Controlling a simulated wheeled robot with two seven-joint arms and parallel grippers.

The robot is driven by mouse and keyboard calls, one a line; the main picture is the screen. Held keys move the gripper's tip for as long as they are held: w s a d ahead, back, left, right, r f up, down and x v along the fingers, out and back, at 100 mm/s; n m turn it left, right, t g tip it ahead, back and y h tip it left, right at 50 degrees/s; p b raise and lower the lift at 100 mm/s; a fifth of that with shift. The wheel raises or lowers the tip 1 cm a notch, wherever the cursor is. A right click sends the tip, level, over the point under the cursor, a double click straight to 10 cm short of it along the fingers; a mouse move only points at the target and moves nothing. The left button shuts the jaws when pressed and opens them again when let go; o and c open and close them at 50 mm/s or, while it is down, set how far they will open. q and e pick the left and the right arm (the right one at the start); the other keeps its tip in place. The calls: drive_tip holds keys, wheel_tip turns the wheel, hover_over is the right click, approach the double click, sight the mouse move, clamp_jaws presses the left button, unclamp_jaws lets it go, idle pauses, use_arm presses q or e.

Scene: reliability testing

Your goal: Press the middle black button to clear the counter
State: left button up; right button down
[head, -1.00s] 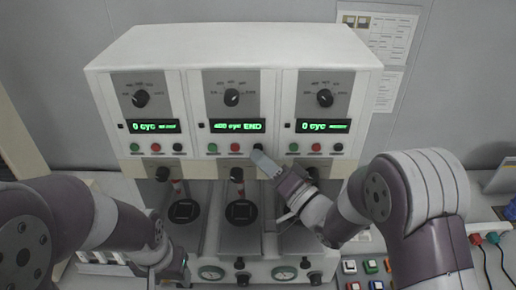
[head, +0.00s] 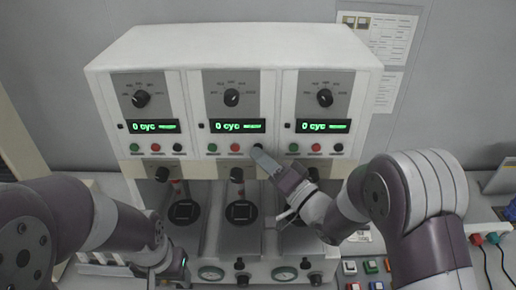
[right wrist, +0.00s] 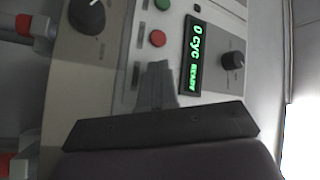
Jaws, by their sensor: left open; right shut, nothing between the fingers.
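The white tester (head: 230,50) has three panels side by side, each with a dial, a green display and a row of green, red and black buttons. The middle display (head: 238,126) reads "0 cyc"; in the right wrist view the display (right wrist: 194,55) reads "0 cyc READY". My right gripper (head: 260,155) is shut and empty, its tip at the middle black button (head: 258,147). In the right wrist view the fingers (right wrist: 156,85) cover that button, so contact cannot be told. My left gripper (head: 165,266) is open, low at the left, its fingers hardly visible.
The left display (head: 153,126) and right display (head: 323,126) also read "0 cyc". Black knobs (head: 236,174) stick out below the panels. Coloured buttons (head: 370,267) sit on the bench at the lower right. Papers hang on the wall behind.

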idle(0.4)
drive_tip(key=shift+s, duration=0.75)
drive_tip(key=s, duration=0.5)
idle(0.6)
